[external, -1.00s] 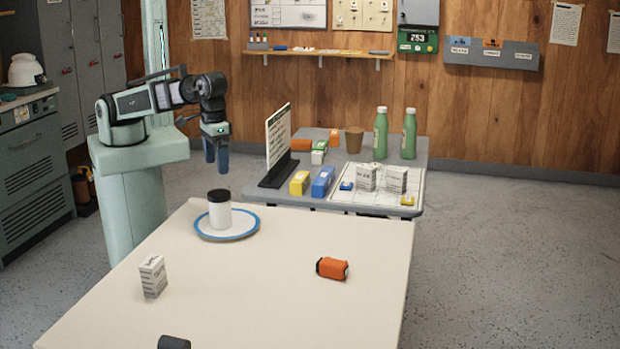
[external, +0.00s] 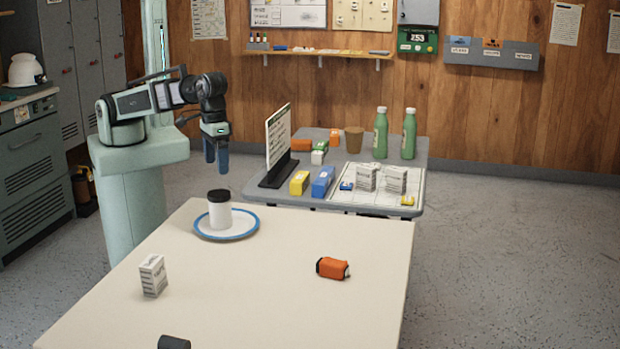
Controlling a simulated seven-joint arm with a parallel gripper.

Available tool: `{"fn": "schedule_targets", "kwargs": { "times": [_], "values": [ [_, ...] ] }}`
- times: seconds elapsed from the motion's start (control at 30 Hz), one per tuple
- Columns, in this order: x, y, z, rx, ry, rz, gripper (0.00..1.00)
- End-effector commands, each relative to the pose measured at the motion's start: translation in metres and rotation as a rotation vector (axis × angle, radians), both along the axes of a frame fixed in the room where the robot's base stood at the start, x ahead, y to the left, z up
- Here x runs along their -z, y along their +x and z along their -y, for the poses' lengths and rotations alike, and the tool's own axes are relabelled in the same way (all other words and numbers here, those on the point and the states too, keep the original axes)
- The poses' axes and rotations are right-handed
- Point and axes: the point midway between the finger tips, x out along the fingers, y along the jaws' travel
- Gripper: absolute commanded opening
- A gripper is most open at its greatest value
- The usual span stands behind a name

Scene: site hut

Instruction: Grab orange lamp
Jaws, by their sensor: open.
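The orange lamp (external: 331,268) is a small orange block with a dark end, lying on its side on the right part of the cream table (external: 250,300). My gripper (external: 216,168) points down, high up beyond the table's far left edge. It is open and empty, well away from the lamp, which lies nearer the camera and to the right. The lamp is fully in view.
A white jar with a black lid (external: 219,211) stands on a blue-rimmed plate (external: 228,234). A small white box (external: 153,276) stands at left; a dark object (external: 173,342) is at the front edge. A grey table (external: 415,180) behind holds bottles and boxes.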

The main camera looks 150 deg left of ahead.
Motion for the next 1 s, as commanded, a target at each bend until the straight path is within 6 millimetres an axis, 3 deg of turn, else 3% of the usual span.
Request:
{"fn": "schedule_targets", "kwargs": {
  "times": [0.1, 0.43, 0.53, 0.77, 1.0],
  "values": [
    [0.0, 0.0, 0.0, 0.0, 0.0, 0.0, 1.0],
    [0.007, 0.0, -0.006, -0.01, -0.003, -0.012, 1.0],
    [0.012, 0.015, -0.014, -0.016, -0.007, -0.027, 1.0],
    [0.02, 0.087, -0.044, -0.029, -0.017, -0.063, 1.0],
    [0.029, 0.195, -0.084, -0.06, -0.023, -0.083, 1.0]
  ]
}}
